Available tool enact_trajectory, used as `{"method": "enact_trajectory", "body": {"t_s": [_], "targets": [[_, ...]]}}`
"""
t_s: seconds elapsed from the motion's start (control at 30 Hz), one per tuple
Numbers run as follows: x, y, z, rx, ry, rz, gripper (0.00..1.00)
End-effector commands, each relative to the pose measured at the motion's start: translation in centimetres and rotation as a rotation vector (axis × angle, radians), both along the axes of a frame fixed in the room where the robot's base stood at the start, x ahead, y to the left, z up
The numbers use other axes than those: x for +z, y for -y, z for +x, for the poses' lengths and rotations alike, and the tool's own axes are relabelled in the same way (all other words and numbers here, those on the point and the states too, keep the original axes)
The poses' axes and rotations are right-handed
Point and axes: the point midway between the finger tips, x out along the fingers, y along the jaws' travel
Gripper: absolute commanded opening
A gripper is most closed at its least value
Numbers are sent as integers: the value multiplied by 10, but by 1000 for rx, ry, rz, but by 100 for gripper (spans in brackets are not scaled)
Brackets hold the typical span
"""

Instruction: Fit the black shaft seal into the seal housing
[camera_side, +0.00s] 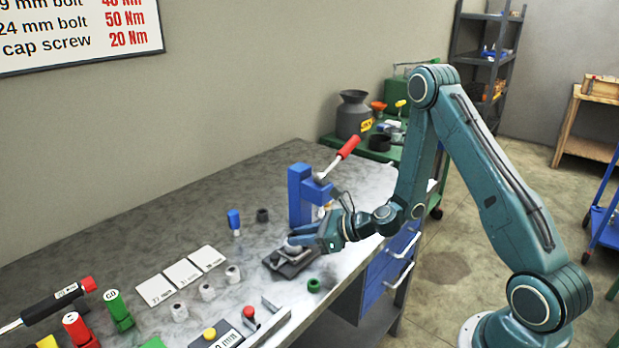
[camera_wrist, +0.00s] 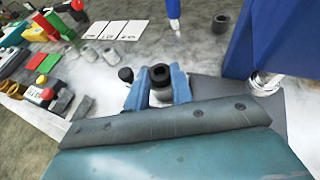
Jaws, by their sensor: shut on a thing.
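The black shaft seal (camera_wrist: 161,74) is a short black ring with an open bore. It sits between the two blue fingers of my gripper (camera_wrist: 158,88) in the wrist view, and the fingers are shut on it. In the side view my gripper (camera_side: 300,239) is low over a dark base plate (camera_side: 284,266) carrying a pale round part, which looks like the seal housing (camera_side: 291,249). A pale round surface also shows below the seal in the wrist view. The fingers cover much of it, so I cannot tell whether the seal touches the housing.
A blue press (camera_side: 300,195) with a red-handled lever stands just behind my gripper. A dark grey ring (camera_side: 262,215) and a blue-handled tool (camera_side: 234,219) stand further back. A green ring (camera_side: 314,285) lies in front. White cards (camera_side: 183,272) and several grey rings are left.

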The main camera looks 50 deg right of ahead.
Motion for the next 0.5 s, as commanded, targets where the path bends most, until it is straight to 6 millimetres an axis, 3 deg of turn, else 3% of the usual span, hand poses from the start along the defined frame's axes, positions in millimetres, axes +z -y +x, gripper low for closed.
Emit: {"method": "enact_trajectory", "body": {"t_s": [0.5], "targets": [[3,0,0,0,2,-2,2]]}}
